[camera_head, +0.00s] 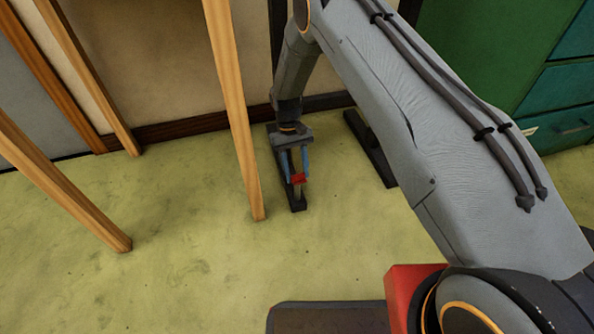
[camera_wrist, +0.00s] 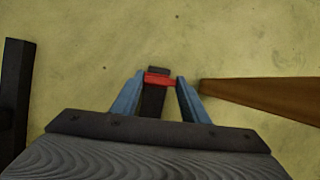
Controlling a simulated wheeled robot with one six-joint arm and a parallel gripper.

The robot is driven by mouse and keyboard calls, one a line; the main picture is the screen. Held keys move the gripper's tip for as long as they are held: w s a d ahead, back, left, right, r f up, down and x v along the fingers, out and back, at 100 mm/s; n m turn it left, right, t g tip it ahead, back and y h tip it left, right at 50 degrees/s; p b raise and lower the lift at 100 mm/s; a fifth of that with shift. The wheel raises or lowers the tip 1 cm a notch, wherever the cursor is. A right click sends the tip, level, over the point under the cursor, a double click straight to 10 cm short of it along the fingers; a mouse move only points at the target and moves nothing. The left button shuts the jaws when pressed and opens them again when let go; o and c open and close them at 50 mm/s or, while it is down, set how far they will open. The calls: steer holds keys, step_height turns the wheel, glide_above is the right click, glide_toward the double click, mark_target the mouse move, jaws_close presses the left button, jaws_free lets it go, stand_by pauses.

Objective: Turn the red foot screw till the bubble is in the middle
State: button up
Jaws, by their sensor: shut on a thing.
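The red foot screw (camera_head: 298,179) shows low near the floor, at the front end of a dark foot bar (camera_head: 299,206). In the wrist view the red screw (camera_wrist: 159,79) lies between the two blue fingers of my gripper (camera_wrist: 160,84), over the dark bar (camera_wrist: 153,100). My gripper (camera_head: 295,170) points down and is shut on the red screw, with a finger touching each side. The bubble is not in view in either picture.
A wooden leg (camera_head: 238,120) stands just left of my gripper, and it also shows in the wrist view (camera_wrist: 265,95). A second dark foot bar (camera_head: 370,148) lies to the right. More wooden legs (camera_head: 65,185) stand at the left. Green drawers (camera_head: 560,95) are at the right. The floor in front is clear.

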steer(key=shift+n, duration=0.6)
steer(key=o, duration=1.1)
steer(key=shift+c, duration=0.2)
step_height(320, 180, up, 10)
steer(key=p, duration=0.3)
steer(key=shift+p, duration=0.35)
steer(key=shift+r, duration=0.1)
